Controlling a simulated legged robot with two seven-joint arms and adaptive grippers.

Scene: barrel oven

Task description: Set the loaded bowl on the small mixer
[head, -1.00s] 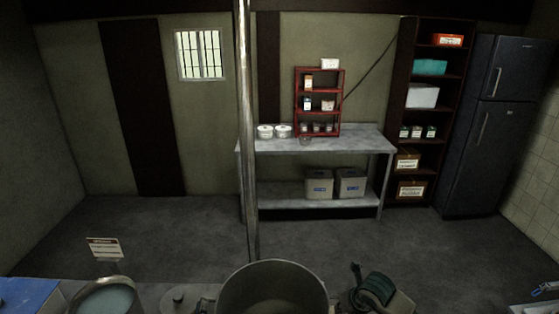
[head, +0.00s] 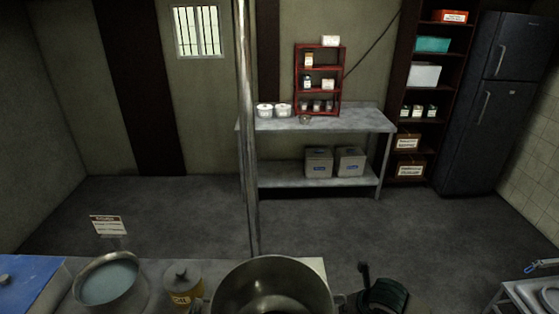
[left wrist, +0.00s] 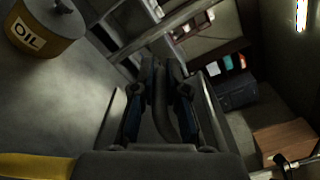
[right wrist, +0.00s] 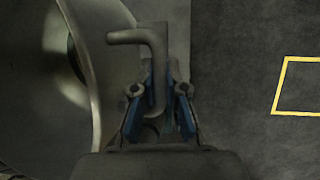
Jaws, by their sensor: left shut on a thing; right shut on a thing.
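The large steel bowl (head: 272,285) is at the bottom centre of the head view, open side up. Its contents cannot be made out clearly. In the left wrist view my left gripper (left wrist: 166,75) is shut on a curved handle (left wrist: 165,110). In the right wrist view my right gripper (right wrist: 160,88) is shut on a bent bar handle (right wrist: 150,45), beside the bowl wall (right wrist: 105,50). A dark green device (head: 384,296) sits right of the bowl; I cannot tell whether it is the small mixer.
An oil can (head: 182,284) and a pan of pale liquid (head: 110,280) stand on the counter left of the bowl. A steel pole (head: 247,150) rises behind it. A metal tray (head: 530,293) is at the right. Open floor lies beyond.

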